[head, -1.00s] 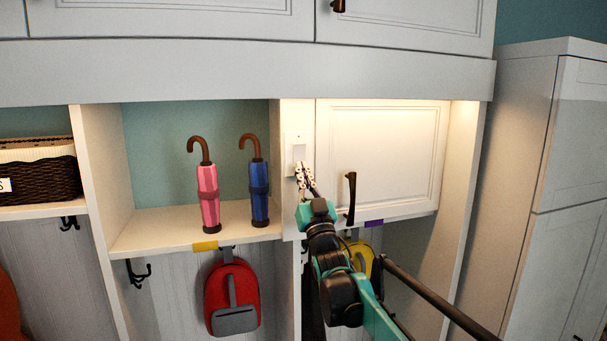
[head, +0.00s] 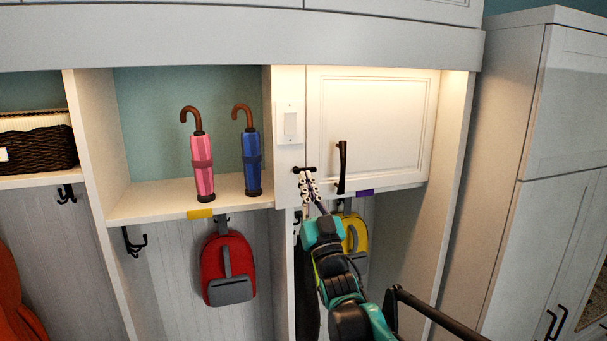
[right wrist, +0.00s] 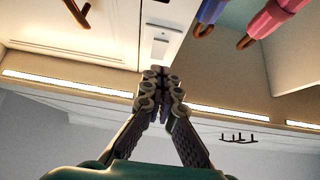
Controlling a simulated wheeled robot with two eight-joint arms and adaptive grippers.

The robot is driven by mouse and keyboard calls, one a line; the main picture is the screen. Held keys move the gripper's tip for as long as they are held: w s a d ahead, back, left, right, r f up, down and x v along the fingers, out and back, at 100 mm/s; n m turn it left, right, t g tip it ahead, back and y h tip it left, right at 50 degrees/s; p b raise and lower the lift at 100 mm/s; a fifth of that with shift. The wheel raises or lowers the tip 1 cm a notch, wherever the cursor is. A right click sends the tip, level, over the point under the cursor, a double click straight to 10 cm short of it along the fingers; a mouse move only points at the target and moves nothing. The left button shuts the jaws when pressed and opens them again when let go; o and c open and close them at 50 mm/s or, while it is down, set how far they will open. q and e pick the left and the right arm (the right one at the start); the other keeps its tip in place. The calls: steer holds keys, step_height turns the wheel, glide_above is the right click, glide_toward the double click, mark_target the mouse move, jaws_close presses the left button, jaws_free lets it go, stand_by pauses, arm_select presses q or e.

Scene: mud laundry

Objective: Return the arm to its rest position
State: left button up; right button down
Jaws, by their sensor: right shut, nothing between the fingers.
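My right gripper (head: 306,182) is shut and empty. In the head view it appears just below the white light switch (head: 290,127) and left of the dark handle (head: 342,167) of a closed white cabinet door (head: 380,120). In the right wrist view its fingertips (right wrist: 160,78) are together, with the switch plate (right wrist: 157,48) beyond them. I cannot tell from these frames how far they are from the panel. My left gripper is not in view.
A pink umbrella (head: 203,165) and a blue umbrella (head: 251,160) stand on the shelf left of my arm. A red backpack (head: 227,285) and a yellow backpack (head: 356,235) hang below. A wicker basket (head: 40,145) sits at far left.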

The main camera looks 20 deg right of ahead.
steer(key=s+f+g+h+b, duration=0.1)
steer(key=s+f+g+b, duration=0.3)
steer(key=f, duration=0.7)
steer(key=s+f+m+g+b, duration=0.1)
steer(key=f+g+b, duration=0.1)
steer(key=f+b, duration=0.65)
steer(key=s+f+g+h+b, duration=0.1)
steer(key=s+f+g+b, duration=0.2)
steer(key=f, duration=1)
steer(key=s+a+f+g+b, duration=0.1)
steer(key=s+f+g+b, duration=0.2)
steer(key=s+f, duration=0.4)
steer(key=s+a+f+g+b, duration=0.1)
steer(key=s+f+g+b, duration=0.2)
steer(key=f, duration=1.3)
steer(key=s+a+f+g+y+b, duration=0.1)
steer(key=s+f+g+b, duration=0.2)
steer(key=s+f, duration=0.9)
steer(key=b, duration=0.3)
steer(key=shift+f+n+g+b, duration=0.3)
steer(key=shift+f, duration=0.05)
